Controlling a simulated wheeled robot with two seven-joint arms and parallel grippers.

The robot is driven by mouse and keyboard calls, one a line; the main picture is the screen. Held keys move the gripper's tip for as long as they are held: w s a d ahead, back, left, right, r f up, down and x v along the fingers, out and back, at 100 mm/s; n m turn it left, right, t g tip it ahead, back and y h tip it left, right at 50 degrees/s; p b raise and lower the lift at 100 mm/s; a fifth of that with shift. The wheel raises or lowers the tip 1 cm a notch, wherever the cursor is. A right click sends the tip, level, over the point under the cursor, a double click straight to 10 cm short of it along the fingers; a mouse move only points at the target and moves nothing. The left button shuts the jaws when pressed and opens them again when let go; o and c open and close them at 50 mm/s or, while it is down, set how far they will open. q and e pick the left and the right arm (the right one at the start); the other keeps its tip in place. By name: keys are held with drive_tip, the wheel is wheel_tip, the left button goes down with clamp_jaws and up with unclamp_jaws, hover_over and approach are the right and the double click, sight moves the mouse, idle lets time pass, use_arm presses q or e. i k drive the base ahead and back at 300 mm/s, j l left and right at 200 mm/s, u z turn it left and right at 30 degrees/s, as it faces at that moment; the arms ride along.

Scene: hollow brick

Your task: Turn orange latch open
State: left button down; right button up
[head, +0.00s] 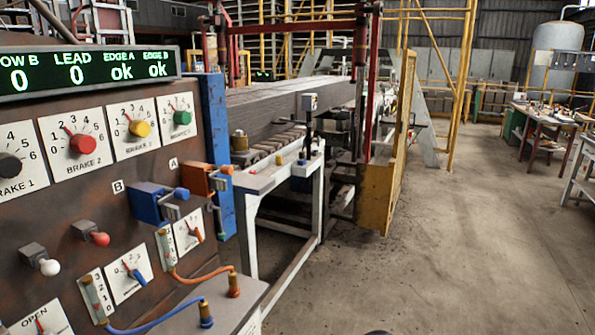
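The orange latch (197,178) is a small orange block with a metal part, mounted at the right edge of the brown control panel (140,175), beside the label A. A blue cap and an orange cap show near it. Its exact latch position is too small to tell. Below it, a white dial plate (187,243) carries an orange pointer. The similar blue latch (147,203) sits to its lower left, by the label B. Neither of my grippers is in the head view. A small dark shape shows at the bottom edge, too cut off to identify.
Red, yellow and green brake knobs (83,144) sit above the latches. Red and white levers (98,238) are to the left. Orange and blue cables (200,277) loop to a grey ledge below. A white-framed conveyor (281,172) stands beyond; the concrete floor (440,255) at right is clear.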

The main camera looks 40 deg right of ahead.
sight(226, 169)
drive_tip(key=z, duration=1)
